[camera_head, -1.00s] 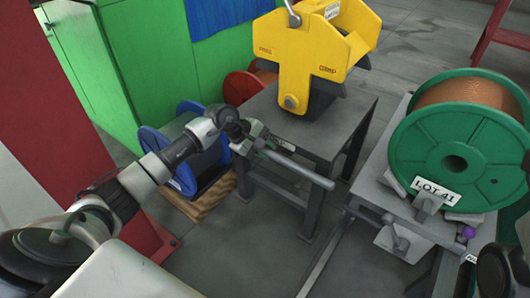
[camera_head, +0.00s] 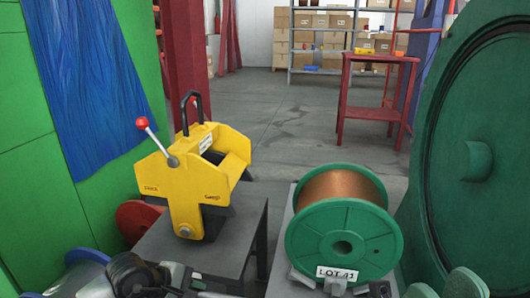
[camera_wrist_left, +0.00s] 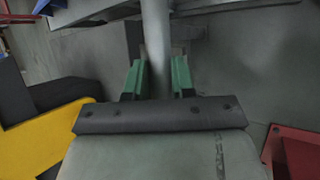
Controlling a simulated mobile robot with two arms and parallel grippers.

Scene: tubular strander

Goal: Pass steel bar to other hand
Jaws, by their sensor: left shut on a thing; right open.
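The steel bar (camera_wrist_left: 155,35) is a plain grey round rod. In the left wrist view it runs up from between the green fingers of my left gripper (camera_wrist_left: 158,78), which is shut on it. In the head view my left gripper (camera_head: 182,280) is at the bottom edge, in front of the grey stand, and most of the bar is cut off below the picture. My right gripper (camera_head: 442,288) is at the bottom right edge, with green fingers apart and no bar visible between them. It is well to the right of the left gripper.
A yellow machine part (camera_head: 188,195) with a red-knobbed lever sits on a grey stand (camera_head: 245,240). A green copper-wire spool (camera_head: 330,225) marked LOT 41 stands to its right. A large green wheel (camera_head: 470,140) is at the far right. Open floor (camera_head: 290,110) lies behind.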

